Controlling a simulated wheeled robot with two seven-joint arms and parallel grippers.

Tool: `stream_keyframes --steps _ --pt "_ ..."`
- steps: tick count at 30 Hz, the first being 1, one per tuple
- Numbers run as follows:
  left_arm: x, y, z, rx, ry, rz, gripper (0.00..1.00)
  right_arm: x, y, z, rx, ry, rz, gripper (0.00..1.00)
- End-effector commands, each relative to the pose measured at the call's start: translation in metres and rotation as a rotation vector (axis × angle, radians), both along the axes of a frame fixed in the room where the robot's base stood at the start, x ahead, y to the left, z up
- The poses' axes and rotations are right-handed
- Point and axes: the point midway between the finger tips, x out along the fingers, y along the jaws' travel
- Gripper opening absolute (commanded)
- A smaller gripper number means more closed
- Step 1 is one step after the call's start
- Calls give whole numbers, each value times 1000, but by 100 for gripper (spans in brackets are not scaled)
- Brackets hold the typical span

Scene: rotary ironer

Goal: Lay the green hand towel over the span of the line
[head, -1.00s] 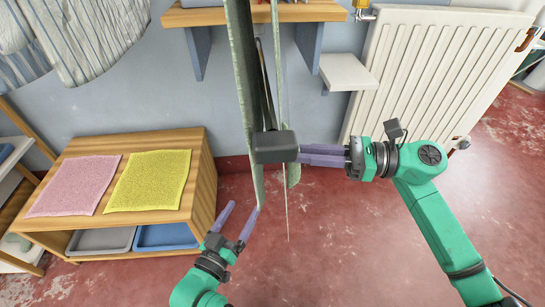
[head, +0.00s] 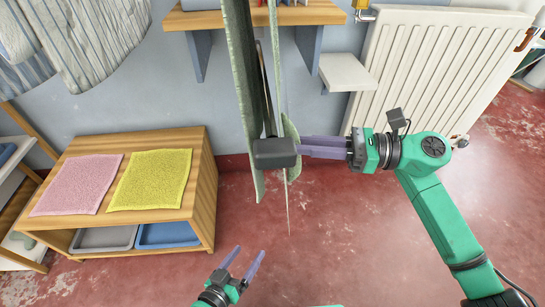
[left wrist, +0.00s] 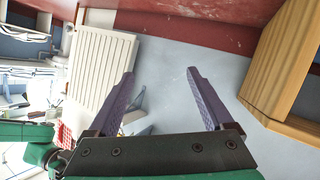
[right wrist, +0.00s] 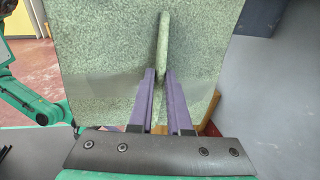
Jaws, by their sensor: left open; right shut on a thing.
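The green hand towel (head: 246,90) hangs as long, narrow strips, seen nearly edge-on, in the middle of the head view. A dark rod (head: 264,85), possibly part of the line, runs between the strips to a dark block (head: 275,153). My right gripper (head: 300,146) reaches in from the right, its tips by the block. In the right wrist view the towel (right wrist: 110,50) fills the middle, and its raised fold runs between the shut fingers (right wrist: 160,75). My left gripper (head: 249,251) is open and empty, below the towel's lower edge and apart from it.
A wooden shelf unit (head: 208,190) at the left bears a pink cloth (head: 78,184) and a yellow cloth (head: 150,180). A wall shelf (head: 225,19) and a small white ledge (head: 347,73) stand behind. A white radiator (head: 430,75) is at the right. The red floor is clear.

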Motion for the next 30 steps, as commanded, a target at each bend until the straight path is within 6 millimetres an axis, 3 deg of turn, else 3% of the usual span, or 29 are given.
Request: stream_keyframes --steps 1,27,30 --pt "-3 0 7 4 12 -4 85 -1 0 16 7 -8 6 0" --pt "-4 4 80 77 100 -66 85 -3 1 125 7 -6 11 0" --pt "0 13 85 140 175 -83 85 -3 1 137 7 -6 11 0"
